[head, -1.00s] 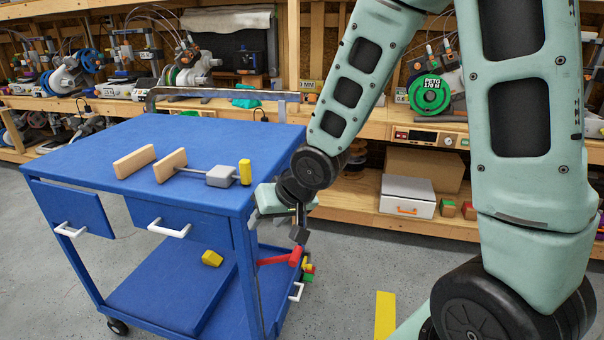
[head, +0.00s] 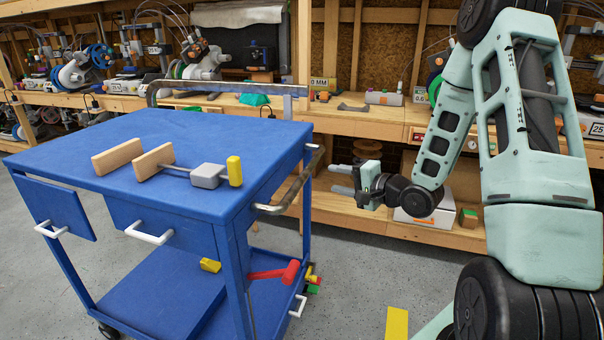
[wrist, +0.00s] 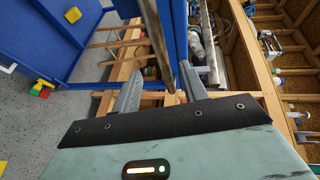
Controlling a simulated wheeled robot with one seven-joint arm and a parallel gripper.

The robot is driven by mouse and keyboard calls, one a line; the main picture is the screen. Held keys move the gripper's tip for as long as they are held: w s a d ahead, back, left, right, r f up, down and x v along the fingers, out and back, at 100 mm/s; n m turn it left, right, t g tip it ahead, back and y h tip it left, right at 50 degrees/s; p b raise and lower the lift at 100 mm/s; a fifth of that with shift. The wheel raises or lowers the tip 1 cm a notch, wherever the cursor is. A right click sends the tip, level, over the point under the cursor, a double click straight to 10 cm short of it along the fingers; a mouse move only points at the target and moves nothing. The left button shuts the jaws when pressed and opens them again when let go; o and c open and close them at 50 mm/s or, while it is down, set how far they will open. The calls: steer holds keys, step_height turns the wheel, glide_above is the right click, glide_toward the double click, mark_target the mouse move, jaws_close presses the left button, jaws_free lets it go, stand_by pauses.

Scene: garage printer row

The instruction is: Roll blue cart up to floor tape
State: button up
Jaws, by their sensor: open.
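The blue cart (head: 215,120) stands at the left in the head view, with a metal bar handle (head: 290,193) along its right side. The handle also shows in the wrist view (wrist: 156,40), running toward the space between my fingertips. My gripper (head: 343,179) is open and empty, to the right of the handle and apart from it in the head view. Its two fingers point at the cart in the wrist view (wrist: 160,92). The yellow floor tape (head: 397,323) shows at the bottom, right of the cart; its lower end is cut off by the frame.
A long wooden workbench (head: 380,122) with a lower shelf runs behind. Grey floor (head: 345,275) is clear between cart and tape.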

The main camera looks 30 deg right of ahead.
steer(key=x, duration=1.3)
steer(key=shift+w, duration=0.2)
steer(key=shift+f, duration=0.1)
jaws_close()
